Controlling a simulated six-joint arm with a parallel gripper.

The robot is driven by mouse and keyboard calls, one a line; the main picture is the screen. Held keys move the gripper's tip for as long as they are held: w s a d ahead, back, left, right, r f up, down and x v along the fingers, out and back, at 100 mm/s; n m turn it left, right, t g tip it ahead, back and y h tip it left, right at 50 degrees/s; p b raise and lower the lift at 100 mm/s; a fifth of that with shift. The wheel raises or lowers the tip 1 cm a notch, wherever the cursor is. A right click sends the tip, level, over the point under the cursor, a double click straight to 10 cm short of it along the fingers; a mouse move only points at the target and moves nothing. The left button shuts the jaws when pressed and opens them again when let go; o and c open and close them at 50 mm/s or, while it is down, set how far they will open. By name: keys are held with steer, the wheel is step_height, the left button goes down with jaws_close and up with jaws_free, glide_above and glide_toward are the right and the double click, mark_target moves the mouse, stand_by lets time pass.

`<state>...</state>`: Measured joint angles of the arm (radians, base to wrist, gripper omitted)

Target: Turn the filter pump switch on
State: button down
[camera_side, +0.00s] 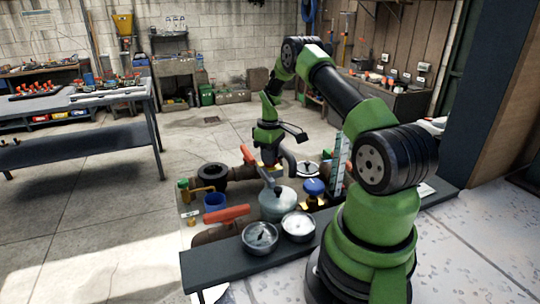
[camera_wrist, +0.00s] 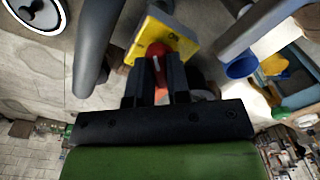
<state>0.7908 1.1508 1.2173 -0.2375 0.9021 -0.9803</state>
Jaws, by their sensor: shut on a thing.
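The filter pump switch is a red knob (camera_wrist: 155,49) with a white mark, in front of a yellow plate (camera_wrist: 172,38) that has lettering reading "ON". My gripper (camera_wrist: 158,75) is shut on the red knob, with one dark finger on each side of it. In the side view my gripper (camera_side: 268,160) reaches down among the pipes and hides the knob. A bit of yellow shows there beside a grey pipe. The lower part of the knob is hidden between the fingers in the wrist view.
A grey tank (camera_side: 277,204), round gauges (camera_side: 260,237), a blue valve wheel (camera_side: 313,187) and orange-handled valves (camera_side: 228,214) crowd the pit around my gripper. A thick grey pipe (camera_wrist: 97,45) runs close on its left in the wrist view. A blue cup (camera_side: 214,201) stands to the left.

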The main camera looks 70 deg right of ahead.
steer(key=m, duration=0.4)
steer(key=shift+m, duration=2.1)
steer(key=c, duration=1.1)
jaws_free()
steer(key=shift+r, duration=0.15)
step_height(320, 180, up, 10)
steer(key=shift+f, duration=0.15)
